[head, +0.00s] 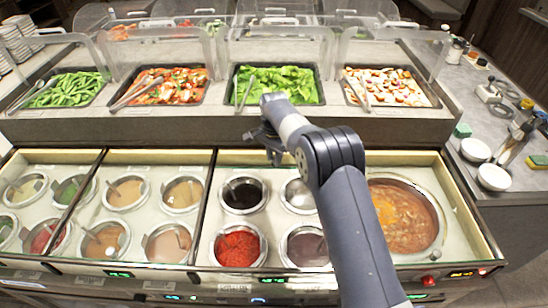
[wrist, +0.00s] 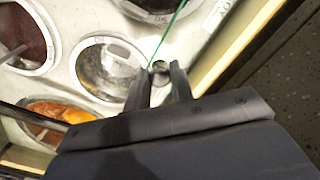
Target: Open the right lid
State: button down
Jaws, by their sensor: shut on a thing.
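The right lid appears to be a clear glass sheet over the right bay of sauce wells. Its thin green edge (wrist: 171,30) shows in the wrist view and runs down to a small round knob (wrist: 160,70). My gripper (wrist: 160,78) has its two fingers close around this knob and is shut on it. In the head view my gripper (head: 272,150) is low at the back edge of the right bay, behind the dark sauce well. My arm hides part of the bay, and the grip itself is too small to see there.
The right bay holds a red sauce well (head: 238,247), a dark sauce well (head: 243,193) and a large soup pot (head: 405,215). Food trays, such as the green one (head: 283,84), stand under glass guards behind. White bowls (head: 494,177) stand on the right counter.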

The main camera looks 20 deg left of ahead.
jog(key=c, duration=1.2)
grip_release()
jog(key=shift+c, duration=0.2)
notch_tip(320, 180, up, 11)
jog(key=b, duration=0.1)
jog(key=shift+f, duration=0.1)
jog(key=shift+c, duration=0.4)
